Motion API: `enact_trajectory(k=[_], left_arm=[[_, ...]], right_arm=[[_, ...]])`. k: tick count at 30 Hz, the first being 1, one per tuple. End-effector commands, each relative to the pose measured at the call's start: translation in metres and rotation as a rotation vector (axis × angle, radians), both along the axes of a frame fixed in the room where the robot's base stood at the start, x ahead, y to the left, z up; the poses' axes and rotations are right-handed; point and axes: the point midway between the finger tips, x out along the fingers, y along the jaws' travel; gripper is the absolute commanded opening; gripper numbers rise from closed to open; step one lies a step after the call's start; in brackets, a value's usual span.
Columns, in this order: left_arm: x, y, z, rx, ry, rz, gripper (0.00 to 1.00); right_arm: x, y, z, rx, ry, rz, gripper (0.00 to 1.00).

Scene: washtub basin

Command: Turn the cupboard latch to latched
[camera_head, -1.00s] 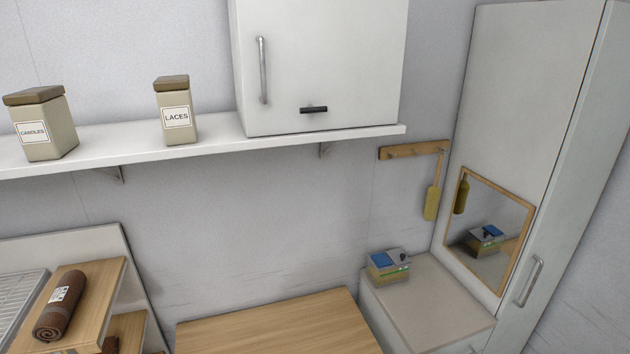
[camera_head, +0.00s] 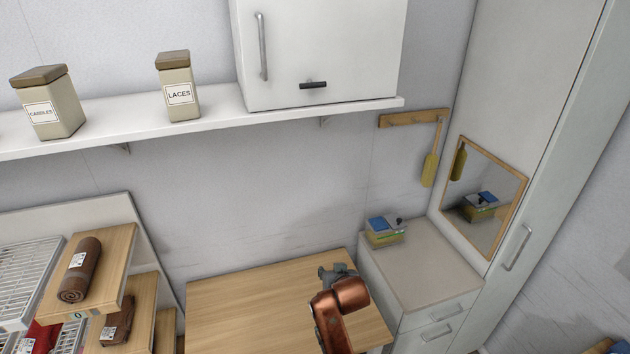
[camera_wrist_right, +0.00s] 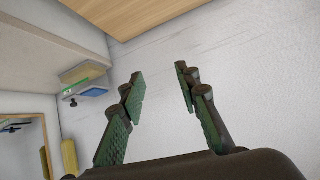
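The white wall cupboard (camera_head: 345,50) stands on the shelf at the top of the head view, its door closed. Its dark latch (camera_head: 313,85) lies horizontal low on the door front, and a grey bar handle (camera_head: 262,47) is at the door's left. My right gripper (camera_head: 338,270) is over the wooden table, well below the latch and apart from it. In the right wrist view its two green-padded fingers (camera_wrist_right: 158,95) are spread with nothing between them. My left gripper is not in view.
The shelf (camera_head: 200,121) carries a candles jar (camera_head: 48,103) and a laces jar (camera_head: 178,88) left of the cupboard. The wooden table (camera_head: 250,310) is below. A box (camera_head: 385,231) sits on a low cabinet (camera_head: 425,265) at right, beside a tall cabinet with a mirror (camera_head: 487,195).

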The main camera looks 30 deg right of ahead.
Motion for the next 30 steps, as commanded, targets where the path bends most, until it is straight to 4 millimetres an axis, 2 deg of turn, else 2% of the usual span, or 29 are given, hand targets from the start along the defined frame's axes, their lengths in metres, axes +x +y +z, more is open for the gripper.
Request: enact_trajectory(k=[1, 4, 6, 8, 9, 13, 18, 21, 24, 27, 30], left_arm=[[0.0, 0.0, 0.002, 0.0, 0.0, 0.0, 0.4], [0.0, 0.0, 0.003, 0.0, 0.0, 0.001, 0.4], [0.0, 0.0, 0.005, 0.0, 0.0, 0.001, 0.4], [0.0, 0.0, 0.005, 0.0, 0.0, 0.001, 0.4], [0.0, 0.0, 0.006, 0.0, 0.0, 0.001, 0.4], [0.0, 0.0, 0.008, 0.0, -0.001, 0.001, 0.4], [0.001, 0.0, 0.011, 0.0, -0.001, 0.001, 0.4], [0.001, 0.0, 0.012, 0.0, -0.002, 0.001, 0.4], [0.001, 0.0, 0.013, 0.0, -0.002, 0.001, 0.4], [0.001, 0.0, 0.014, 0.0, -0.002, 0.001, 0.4], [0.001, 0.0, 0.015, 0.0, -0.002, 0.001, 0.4]], right_arm=[[0.02, 0.001, 0.045, 0.028, -0.078, -0.033, 0.3], [0.043, 0.0, 0.119, 0.093, -0.202, -0.101, 0.3], [0.053, 0.0, 0.17, 0.149, -0.288, -0.146, 0.3], [0.059, 0.001, 0.213, 0.201, -0.36, -0.18, 0.3], [0.061, 0.003, 0.241, 0.239, -0.405, -0.202, 0.3], [0.059, 0.008, 0.329, 0.376, -0.548, -0.26, 0.3], [0.04, 0.019, 0.434, 0.584, -0.712, -0.311, 0.3], [0.024, 0.027, 0.484, 0.706, -0.784, -0.326, 0.3], [0.007, 0.034, 0.524, 0.812, -0.838, -0.332, 0.3], [-0.008, 0.041, 0.553, 0.903, -0.874, -0.333, 0.3], [-0.018, 0.045, 0.572, 0.962, -0.896, -0.332, 0.3]])
